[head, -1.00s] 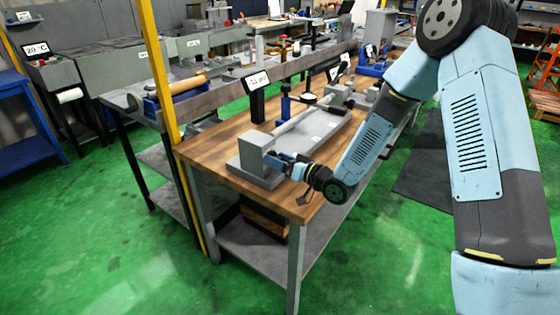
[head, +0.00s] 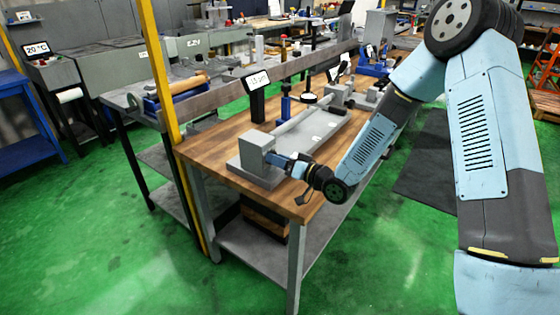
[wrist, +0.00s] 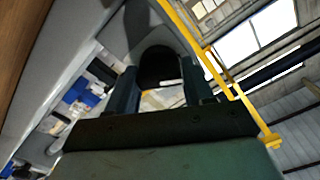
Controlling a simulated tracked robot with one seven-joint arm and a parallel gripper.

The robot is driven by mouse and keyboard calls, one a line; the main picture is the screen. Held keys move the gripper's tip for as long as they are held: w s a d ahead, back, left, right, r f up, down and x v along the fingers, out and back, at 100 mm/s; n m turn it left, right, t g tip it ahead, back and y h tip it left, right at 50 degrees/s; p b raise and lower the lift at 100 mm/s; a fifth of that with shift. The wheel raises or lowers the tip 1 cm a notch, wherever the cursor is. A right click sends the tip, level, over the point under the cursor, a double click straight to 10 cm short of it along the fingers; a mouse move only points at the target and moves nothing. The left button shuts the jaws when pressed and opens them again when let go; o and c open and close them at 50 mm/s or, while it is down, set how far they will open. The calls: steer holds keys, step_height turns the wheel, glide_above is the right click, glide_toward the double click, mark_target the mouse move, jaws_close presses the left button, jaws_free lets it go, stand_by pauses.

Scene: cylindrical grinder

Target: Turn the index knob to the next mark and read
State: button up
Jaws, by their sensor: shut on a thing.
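A grey headstock block (head: 256,150) stands at the near end of the bench fixture, with a slim bar (head: 296,119) running back from it. My gripper (head: 279,158) is at the block's right face. In the wrist view, a dark round knob (wrist: 160,64) sits between the two fingers of my gripper (wrist: 162,88), which are shut on it. The knob is hidden by the fingers in the head view, and its marks cannot be made out. A small display (head: 258,80) on a dark stand shows a value in µm, too small to read surely.
The fixture stands on a wooden bench top (head: 215,146), whose front edge is close below my gripper. A blue stand (head: 285,104) rises beside the bar. A yellow post (head: 160,75) is to the left. Green floor lies open in front.

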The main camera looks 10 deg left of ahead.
steer(key=m, duration=0.4)
steer(key=shift+w+d+f, duration=0.1)
steer(key=shift+w+f, duration=0.05)
steer(key=shift+m, duration=1.6)
steer(key=o, duration=1)
steer(key=v, duration=1.3)
steer(key=shift+d+f, duration=0.15)
steer(key=shift+d, duration=0.2)
